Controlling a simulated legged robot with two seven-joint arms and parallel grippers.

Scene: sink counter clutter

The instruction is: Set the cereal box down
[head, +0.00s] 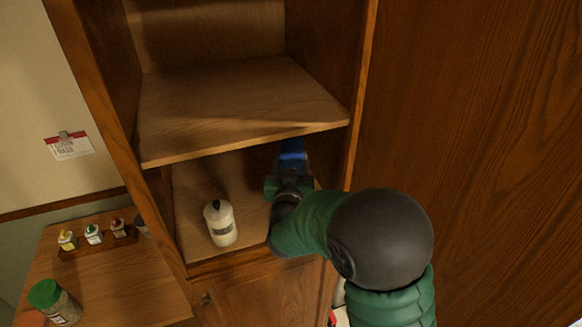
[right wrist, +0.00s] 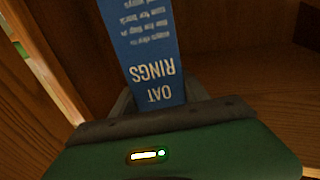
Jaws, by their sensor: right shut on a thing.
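The cereal box (right wrist: 150,50) is blue with white "OAT RINGS" lettering, which reads upside down in the right wrist view. In the head view only a narrow blue part of the box (head: 292,156) shows, under the upper shelf board and inside the lower compartment. My right gripper (head: 290,185) is shut on the cereal box and reaches into the right side of that compartment. The box's base and its contact with the lower shelf (head: 195,180) are hidden. My left gripper is not in view.
A white bottle with a dark cap (head: 221,224) stands on the lower shelf, left of my right gripper. The upper shelf (head: 230,100) is empty. A side counter (head: 110,280) at left holds a green-lidded jar (head: 54,302) and several small bottles on a rack (head: 97,243).

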